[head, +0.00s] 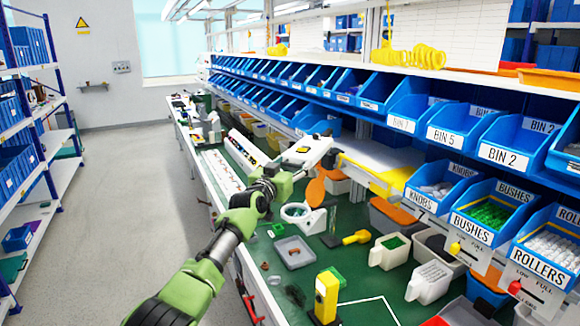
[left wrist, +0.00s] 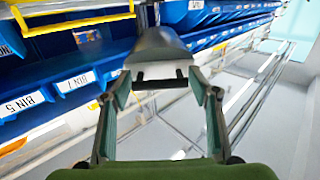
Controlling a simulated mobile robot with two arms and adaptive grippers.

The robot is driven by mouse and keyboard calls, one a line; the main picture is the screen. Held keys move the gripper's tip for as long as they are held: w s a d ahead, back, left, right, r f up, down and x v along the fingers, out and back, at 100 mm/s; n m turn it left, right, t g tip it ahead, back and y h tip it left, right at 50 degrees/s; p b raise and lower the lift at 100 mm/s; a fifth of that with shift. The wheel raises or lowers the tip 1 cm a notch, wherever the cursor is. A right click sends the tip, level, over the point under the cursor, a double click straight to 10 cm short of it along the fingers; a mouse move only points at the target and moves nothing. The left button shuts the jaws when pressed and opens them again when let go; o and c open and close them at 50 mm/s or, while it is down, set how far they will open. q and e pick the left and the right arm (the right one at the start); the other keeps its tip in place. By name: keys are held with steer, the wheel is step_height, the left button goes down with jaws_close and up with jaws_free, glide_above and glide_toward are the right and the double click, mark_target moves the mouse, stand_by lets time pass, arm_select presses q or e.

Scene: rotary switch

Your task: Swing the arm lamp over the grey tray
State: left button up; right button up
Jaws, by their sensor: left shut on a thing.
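The arm lamp's pale grey head (head: 312,149) is raised above the bench, higher in the head view than the grey tray. In the left wrist view the rounded grey lamp head (left wrist: 157,52) sits between my fingertips. My left gripper (head: 297,162) is shut on it; the green hand hides part of the grip. The grey tray (head: 279,262) lies on the green bench top, nearer to me, with small brownish parts in it. Much of the lamp's supporting arm cannot be made out. My right gripper is not in view.
A white ring-shaped thing (head: 303,215) stands behind the tray. A yellow block (head: 327,294) stands in front of it. Light bins (head: 389,251) stand on the right. Blue bins (head: 406,107) line the racks behind the bench. The aisle floor (head: 150,220) is clear.

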arm_select(q)
steer(key=o, duration=1.6)
steer(key=shift+d+f, duration=0.1)
steer(key=shift+d, duration=0.2)
steer(key=shift+s+d, duration=0.15)
steer(key=shift+d, duration=0.05)
steer(key=shift+a, duration=0.1)
steer(key=shift+s, duration=0.6)
steer(key=v, duration=1)
steer(key=shift+s+a, duration=0.3)
steer(key=shift+s, duration=0.05)
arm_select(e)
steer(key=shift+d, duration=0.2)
